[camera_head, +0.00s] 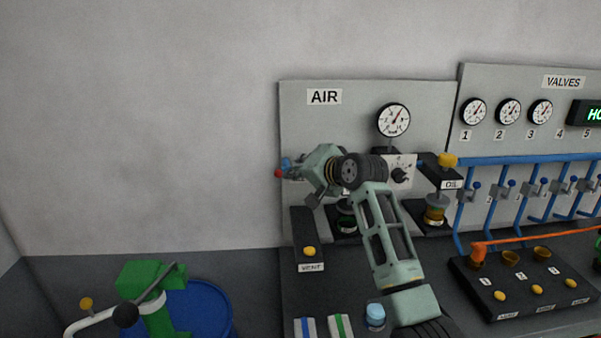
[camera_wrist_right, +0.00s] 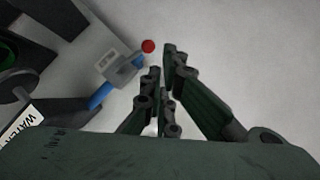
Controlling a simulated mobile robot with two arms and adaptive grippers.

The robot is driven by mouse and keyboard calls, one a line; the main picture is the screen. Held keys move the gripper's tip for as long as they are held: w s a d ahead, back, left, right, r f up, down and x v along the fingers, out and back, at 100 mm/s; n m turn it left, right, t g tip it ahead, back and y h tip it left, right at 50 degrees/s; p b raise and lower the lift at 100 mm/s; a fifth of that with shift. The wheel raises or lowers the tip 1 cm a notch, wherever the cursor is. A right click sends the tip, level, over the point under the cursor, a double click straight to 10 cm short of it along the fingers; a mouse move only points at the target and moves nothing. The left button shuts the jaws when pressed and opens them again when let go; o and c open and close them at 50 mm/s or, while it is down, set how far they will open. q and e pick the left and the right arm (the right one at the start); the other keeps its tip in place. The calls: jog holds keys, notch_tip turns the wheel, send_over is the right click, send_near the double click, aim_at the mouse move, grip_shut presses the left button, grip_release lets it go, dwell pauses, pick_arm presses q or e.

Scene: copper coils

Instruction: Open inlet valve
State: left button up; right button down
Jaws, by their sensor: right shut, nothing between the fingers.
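The inlet valve is a small grey block on a blue pipe with a red knob, at the left edge of the AIR panel. In the head view its red knob (camera_head: 278,173) shows just left of my right gripper (camera_head: 304,168), which hides part of the valve. In the right wrist view the red knob (camera_wrist_right: 148,46), grey block (camera_wrist_right: 119,69) and blue pipe (camera_wrist_right: 101,96) lie left of the fingertips (camera_wrist_right: 163,62). The fingers are closed together and empty, close beside the knob; I cannot tell whether they touch it. My left gripper is out of view.
The AIR panel (camera_head: 345,110) carries a gauge (camera_head: 393,120) and a dial (camera_head: 399,175). The VENT unit (camera_head: 309,251) stands below. A blue drum (camera_head: 210,305) with a green pump (camera_head: 140,280) is at lower left. The VALVES panel (camera_head: 520,85) is at right. The left wall is bare.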

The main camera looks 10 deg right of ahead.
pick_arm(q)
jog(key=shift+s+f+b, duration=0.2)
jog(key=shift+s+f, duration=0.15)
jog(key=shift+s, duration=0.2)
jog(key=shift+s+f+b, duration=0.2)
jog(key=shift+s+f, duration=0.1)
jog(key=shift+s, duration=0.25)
pick_arm(e)
jog(key=s+r, duration=0.2)
jog(key=s, duration=0.1)
jog(key=shift+d, duration=0.2)
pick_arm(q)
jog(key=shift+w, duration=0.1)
pick_arm(e)
jog(key=shift+s, duration=0.1)
